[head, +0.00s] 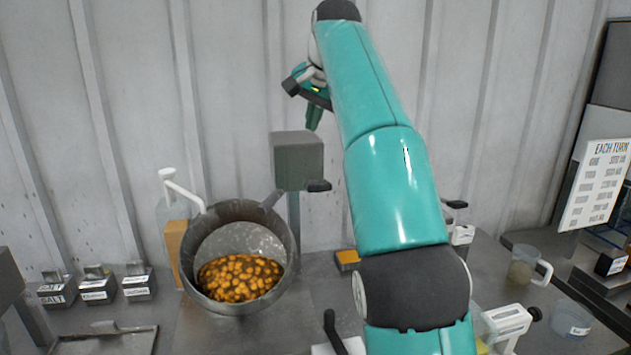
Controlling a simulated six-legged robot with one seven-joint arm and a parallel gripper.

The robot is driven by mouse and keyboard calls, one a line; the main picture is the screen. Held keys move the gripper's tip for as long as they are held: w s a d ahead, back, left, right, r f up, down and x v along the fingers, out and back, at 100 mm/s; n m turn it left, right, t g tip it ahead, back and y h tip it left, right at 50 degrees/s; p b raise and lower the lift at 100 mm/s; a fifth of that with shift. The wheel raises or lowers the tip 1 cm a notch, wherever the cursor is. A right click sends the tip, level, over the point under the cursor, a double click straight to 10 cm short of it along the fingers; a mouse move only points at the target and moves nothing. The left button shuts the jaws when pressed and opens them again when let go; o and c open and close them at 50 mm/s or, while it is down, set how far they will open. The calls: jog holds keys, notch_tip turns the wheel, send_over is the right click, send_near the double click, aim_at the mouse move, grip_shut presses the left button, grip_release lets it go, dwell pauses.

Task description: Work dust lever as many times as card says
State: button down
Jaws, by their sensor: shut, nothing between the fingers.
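A white card (597,185) headed "EACH TURN" stands at the right edge. Its several lines are too small to read surely. A steel drum (190,262) at centre left holds glossy orange-brown pieces (240,279). I cannot tell which lever is the dust lever. A black-handled lever (333,331) stands at the front centre. A white labelled unit with a black knob (507,322) stands at the lower right, and another (462,233) is partly behind my arm. My gripper (313,122) is shut and empty, raised near the back wall above the grey drive box, touching nothing.
A grey box (297,160) stands on a post behind the drum. Several labelled small boxes (97,286) line the left. A clear jug (524,267) and a bowl (571,321) are at the right. My arm hides the middle bench.

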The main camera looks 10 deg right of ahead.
aim_at(314, 183)
jog(key=shift+f, duration=0.1)
jog(key=shift+s+f, duration=0.35)
jog(key=shift+f, duration=1.05)
jog(key=shift+s+f, duration=0.35)
jog(key=shift+f, duration=1)
jog(key=shift+s+f, duration=0.35)
jog(key=shift+f, duration=1.05)
jog(key=shift+f, duration=0.2)
jog(key=shift+s+f, duration=0.1)
jog(key=shift+f, duration=0.1)
